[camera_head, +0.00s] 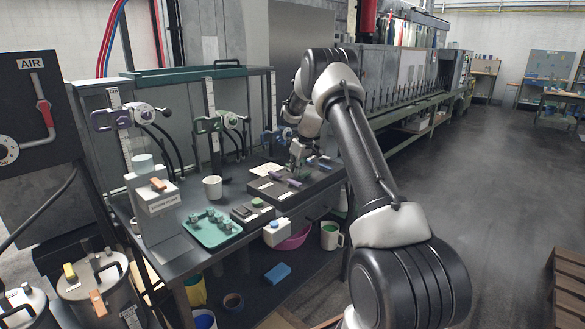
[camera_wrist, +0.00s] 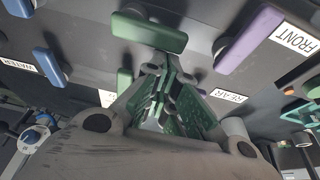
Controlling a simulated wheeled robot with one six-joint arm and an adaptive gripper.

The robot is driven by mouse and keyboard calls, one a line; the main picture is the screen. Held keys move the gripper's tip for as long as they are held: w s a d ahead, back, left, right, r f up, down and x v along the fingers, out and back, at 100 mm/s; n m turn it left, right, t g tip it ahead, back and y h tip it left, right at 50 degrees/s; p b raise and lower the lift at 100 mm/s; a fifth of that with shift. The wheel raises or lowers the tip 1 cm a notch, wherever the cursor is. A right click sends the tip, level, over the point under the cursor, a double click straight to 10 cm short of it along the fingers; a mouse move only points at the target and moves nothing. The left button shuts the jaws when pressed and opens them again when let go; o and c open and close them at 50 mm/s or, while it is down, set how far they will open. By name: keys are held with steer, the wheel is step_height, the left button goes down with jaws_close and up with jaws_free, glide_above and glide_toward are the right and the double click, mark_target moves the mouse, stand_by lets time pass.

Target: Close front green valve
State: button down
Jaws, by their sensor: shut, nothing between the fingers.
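The front green valve has a flat green handle (camera_wrist: 148,30) at the top of the wrist view, lying nearly level across the picture. In the head view, green handles show on the dark valve panel (camera_head: 268,193), partly crowded by my gripper. My gripper (camera_wrist: 164,68) is shut and empty, with its green-padded fingers together just below the front green handle in the wrist view. I cannot tell whether they touch it. In the head view my gripper (camera_head: 298,160) is above the panel. A smaller green handle (camera_wrist: 124,80), further back, is partly hidden by my gripper.
A purple handle (camera_wrist: 250,38) is beside the FRONT label (camera_wrist: 296,39). A blue handle (camera_wrist: 48,65) is on the left near the WATER label (camera_wrist: 18,66). A white mug (camera_head: 212,187) and a green tray (camera_head: 200,240) with parts stand on the bench. Open floor lies to the right.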

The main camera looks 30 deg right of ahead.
mark_target(300, 176)
steer(key=shift+s+n+y, duration=0.3)
steer(key=shift+s+n, duration=0.05)
steer(key=shift+n, duration=0.35)
stand_by(0.3)
steer(key=n, duration=0.1)
steer(key=s+n, duration=0.1)
steer(key=shift+a+n+g+y, duration=0.1)
steer(key=shift+n+g+y, duration=0.2)
steer(key=shift+g, duration=0.1)
steer(key=s+n, duration=0.1)
steer(key=n, duration=0.1)
steer(key=s+n+g+y, duration=0.1)
steer(key=n, duration=0.1)
steer(key=shift+d+n, duration=0.2)
steer(key=shift+n, duration=0.1)
steer(key=n, duration=0.1)
steer(key=s+d+n+g, duration=0.1)
steer(key=n, duration=0.1)
steer(key=s+n, duration=0.1)
steer(key=n, duration=0.1)
steer(key=shift+d+g, duration=0.2)
steer(key=shift+g, duration=0.2)
steer(key=n, duration=0.1)
steer(key=d+n+g, duration=0.1)
steer(key=n, duration=0.1)
steer(key=shift+s, duration=0.3)
steer(key=shift+s+d, duration=0.1)
steer(key=shift+d, duration=0.3)
steer(key=v, duration=1.2)
